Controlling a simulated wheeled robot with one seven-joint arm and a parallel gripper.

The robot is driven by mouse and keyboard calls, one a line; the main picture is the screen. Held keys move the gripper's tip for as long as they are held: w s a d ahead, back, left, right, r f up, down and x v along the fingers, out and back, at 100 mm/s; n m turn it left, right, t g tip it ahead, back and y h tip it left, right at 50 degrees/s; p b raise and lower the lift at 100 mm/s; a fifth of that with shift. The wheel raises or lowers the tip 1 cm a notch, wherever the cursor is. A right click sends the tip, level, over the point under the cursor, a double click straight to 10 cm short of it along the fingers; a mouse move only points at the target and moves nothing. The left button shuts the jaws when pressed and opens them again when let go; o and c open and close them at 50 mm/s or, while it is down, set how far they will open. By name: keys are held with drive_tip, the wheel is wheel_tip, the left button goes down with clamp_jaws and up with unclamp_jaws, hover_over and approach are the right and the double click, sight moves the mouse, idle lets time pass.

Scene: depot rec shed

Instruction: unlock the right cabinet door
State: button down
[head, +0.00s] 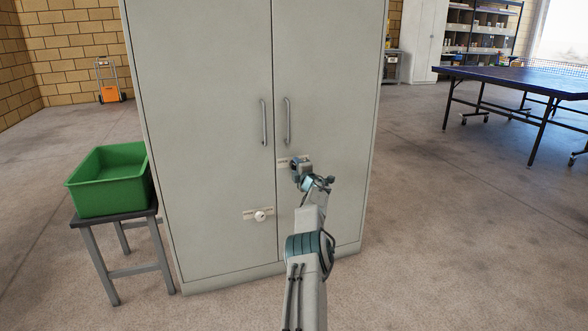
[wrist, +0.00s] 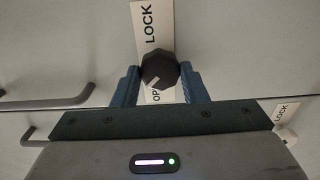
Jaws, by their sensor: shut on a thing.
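The grey cabinet's right door (head: 335,90) is closed. A dark faceted knob (wrist: 160,70) sits on it over a white label (wrist: 149,25). The label reads LOCK on one side of the knob and begins OP on the other, the rest hidden by my gripper. My gripper (head: 300,168) is at the right door, below its handle (head: 287,122). In the wrist view my gripper (wrist: 160,85) has one finger on each side of the dark knob and is shut on it. The knob's pointer direction is not clear. In the head view my gripper hides the knob.
The left door (head: 205,100) is closed, with a white knob (head: 260,216) on its own label. A green crate (head: 105,190) stands on a small table at the left. A blue ping-pong table (head: 520,80) is at the right.

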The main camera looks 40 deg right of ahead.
drive_tip(key=shift+s+d, duration=0.1)
drive_tip(key=c, duration=0.9)
unclamp_jaws()
drive_tip(key=shift+s+d, duration=0.1)
drive_tip(key=shift+d, duration=0.05)
drive_tip(key=shift+o, duration=0.2)
drive_tip(key=p+v, duration=0.2)
drive_tip(key=v, duration=1.1)
drive_tip(key=shift+s+a+p, duration=0.25)
drive_tip(key=shift+a+p, duration=0.05)
drive_tip(key=shift+a, duration=0.05)
